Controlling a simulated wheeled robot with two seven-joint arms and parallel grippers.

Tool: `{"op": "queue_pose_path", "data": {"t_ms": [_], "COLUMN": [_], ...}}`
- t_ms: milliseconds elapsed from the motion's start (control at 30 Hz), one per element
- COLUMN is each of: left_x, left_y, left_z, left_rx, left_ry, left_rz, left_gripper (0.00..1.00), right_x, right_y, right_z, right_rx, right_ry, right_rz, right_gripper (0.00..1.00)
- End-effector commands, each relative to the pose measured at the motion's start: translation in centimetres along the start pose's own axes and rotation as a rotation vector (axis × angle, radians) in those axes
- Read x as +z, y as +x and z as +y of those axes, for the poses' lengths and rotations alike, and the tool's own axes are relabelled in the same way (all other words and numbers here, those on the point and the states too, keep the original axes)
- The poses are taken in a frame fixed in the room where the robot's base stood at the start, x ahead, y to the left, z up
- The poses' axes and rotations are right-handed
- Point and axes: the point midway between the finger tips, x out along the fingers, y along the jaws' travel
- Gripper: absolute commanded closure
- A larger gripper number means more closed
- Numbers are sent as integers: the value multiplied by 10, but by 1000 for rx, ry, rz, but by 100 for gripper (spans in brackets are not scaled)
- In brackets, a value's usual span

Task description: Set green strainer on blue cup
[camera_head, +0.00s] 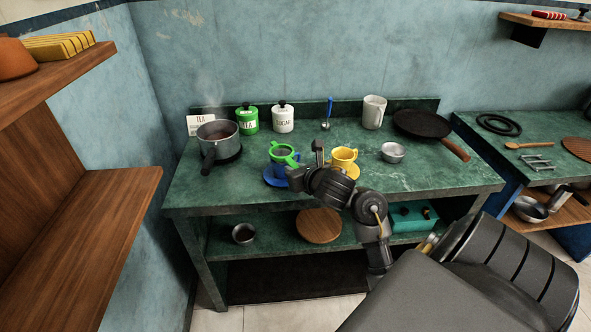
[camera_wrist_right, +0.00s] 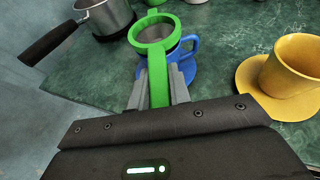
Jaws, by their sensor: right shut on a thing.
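The green strainer (camera_head: 284,153) is over the mouth of the blue cup (camera_head: 280,169), with its handle toward my right gripper. In the right wrist view the strainer (camera_wrist_right: 155,35) shows its round rim and mesh, and its handle lies between the fingers. My right gripper (camera_wrist_right: 159,88) is shut on that handle. The blue cup (camera_wrist_right: 190,47) shows behind the strainer on its blue saucer (camera_wrist_right: 182,77). I cannot tell whether the strainer touches the cup's rim. My left gripper is not in view.
A yellow cup (camera_head: 343,159) on a yellow saucer stands right of the gripper. A steaming pot (camera_head: 218,138) is at left, with green (camera_head: 247,119) and white (camera_head: 283,118) canisters behind. A small metal bowl (camera_head: 392,152) and a dark pan (camera_head: 421,124) are further right.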

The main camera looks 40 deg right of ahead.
Motion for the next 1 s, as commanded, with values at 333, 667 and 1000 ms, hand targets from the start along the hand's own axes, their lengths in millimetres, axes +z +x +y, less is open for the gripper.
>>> {"op": "queue_pose_path", "data": {"t_ms": [333, 667, 1000], "left_x": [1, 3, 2], "left_y": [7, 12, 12], "left_z": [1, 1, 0], "left_rx": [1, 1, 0], "left_ry": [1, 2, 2], "left_rz": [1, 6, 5], "left_gripper": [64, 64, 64], "right_x": [-5, -10, -11], "right_y": [2, 4, 4], "right_z": [0, 0, 0], "right_rx": [0, -1, 0], "right_ry": [0, 0, 0], "right_rz": [0, 0, 0], "right_gripper": [100, 80, 55]}}
